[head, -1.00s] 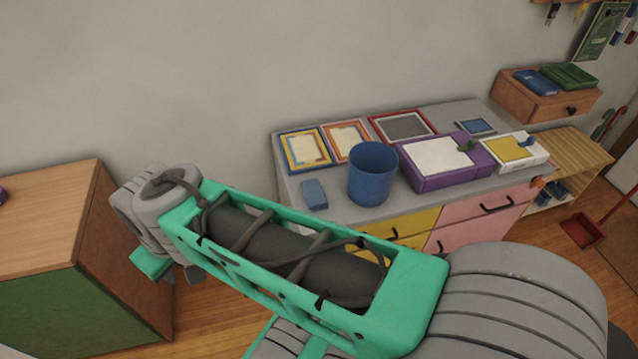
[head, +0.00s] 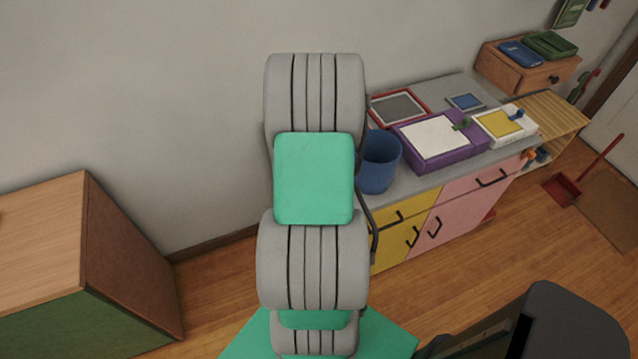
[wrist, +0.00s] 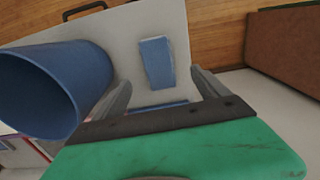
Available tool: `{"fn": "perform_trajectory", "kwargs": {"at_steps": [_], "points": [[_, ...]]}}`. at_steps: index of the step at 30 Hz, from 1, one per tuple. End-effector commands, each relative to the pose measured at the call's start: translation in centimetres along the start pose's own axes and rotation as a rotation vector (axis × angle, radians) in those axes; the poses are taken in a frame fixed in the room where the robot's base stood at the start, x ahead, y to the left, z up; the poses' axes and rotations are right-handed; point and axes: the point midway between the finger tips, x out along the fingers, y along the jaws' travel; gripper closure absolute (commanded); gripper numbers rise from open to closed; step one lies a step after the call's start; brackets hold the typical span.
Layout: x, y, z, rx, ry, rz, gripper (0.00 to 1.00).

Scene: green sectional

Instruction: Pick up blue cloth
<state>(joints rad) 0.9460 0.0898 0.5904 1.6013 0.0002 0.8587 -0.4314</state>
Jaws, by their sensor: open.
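A small blue folded piece that looks like the blue cloth (wrist: 157,62) lies flat on the grey cabinet top (wrist: 150,22) in the wrist view. My gripper (wrist: 161,78) is open and empty above the cabinet top, with the blue piece ahead of it, between the lines of the two fingers. I cannot tell the height gap. In the head view my arm hides both the gripper and this blue piece. Another blue folded item (head: 521,53) lies on a wooden box at the upper right of the head view.
A blue cup (wrist: 50,88) stands close left of my gripper; it also shows in the head view (head: 379,163). A purple box (head: 440,140) and a white box (head: 504,125) stand farther right. A wooden cabinet (head: 50,230) stands at left. Floor shows between the cabinets.

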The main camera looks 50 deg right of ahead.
Motion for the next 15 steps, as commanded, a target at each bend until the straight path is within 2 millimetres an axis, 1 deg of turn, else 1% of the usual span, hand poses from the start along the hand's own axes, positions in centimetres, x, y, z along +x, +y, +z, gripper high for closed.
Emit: {"fn": "perform_trajectory", "kwargs": {"at_steps": [1,2,8,12,15], "points": [[0.6,0.5,0.2,0.007,-0.006,-0.003,0.15],[1.0,0.6,0.1,0.007,-0.005,-0.003,0.15],[3.7,0.5,0.1,0.005,-0.006,-0.003,0.15],[6.2,0.3,0.0,0.005,-0.006,-0.003,0.15],[7.6,0.4,-0.1,0.005,-0.004,-0.002,0.15]]}}
